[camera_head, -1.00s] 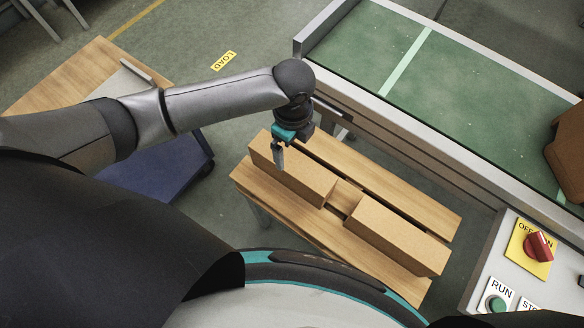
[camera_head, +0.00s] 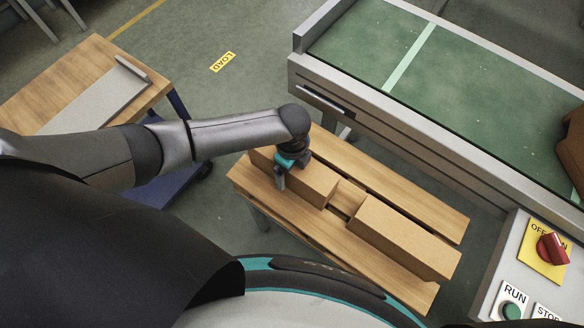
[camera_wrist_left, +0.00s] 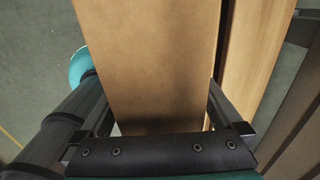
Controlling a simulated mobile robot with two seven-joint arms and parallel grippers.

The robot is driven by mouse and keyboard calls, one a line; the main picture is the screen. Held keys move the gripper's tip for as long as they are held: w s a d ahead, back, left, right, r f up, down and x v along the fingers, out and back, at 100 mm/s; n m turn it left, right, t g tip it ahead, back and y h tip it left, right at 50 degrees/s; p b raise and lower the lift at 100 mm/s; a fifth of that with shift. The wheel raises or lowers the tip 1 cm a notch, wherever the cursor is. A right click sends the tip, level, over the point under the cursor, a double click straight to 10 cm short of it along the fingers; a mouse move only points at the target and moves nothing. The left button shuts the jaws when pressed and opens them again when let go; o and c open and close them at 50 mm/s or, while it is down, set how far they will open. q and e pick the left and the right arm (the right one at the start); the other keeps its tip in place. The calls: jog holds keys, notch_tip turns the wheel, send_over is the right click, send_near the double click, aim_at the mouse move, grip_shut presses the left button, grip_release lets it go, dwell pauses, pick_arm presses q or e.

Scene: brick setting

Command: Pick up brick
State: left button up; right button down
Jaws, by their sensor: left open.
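Two tan bricks lie end to end with a gap on a slatted wooden bench (camera_head: 420,196): the left brick (camera_head: 312,180) and the right brick (camera_head: 408,236). My left gripper (camera_head: 284,174) is open, low over the left brick in the head view, partly hiding it. In the left wrist view the left brick (camera_wrist_left: 150,55) runs between the two fingers of my left gripper (camera_wrist_left: 158,92), one along each side. I cannot tell whether the fingers touch it. My right gripper is in neither view.
A conveyor (camera_head: 460,85) with a green belt runs behind the bench. A control panel (camera_head: 500,262) with a red switch and buttons stands at the lower right. A wooden-topped table (camera_head: 65,70) is at the left. A brown object (camera_head: 572,150) sits at the right edge.

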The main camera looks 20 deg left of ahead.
pick_arm(q)
grip_shut()
dwell(0.8)
jog(key=shift+w+r, duration=0.1)
jog(key=shift+r, duration=0.1)
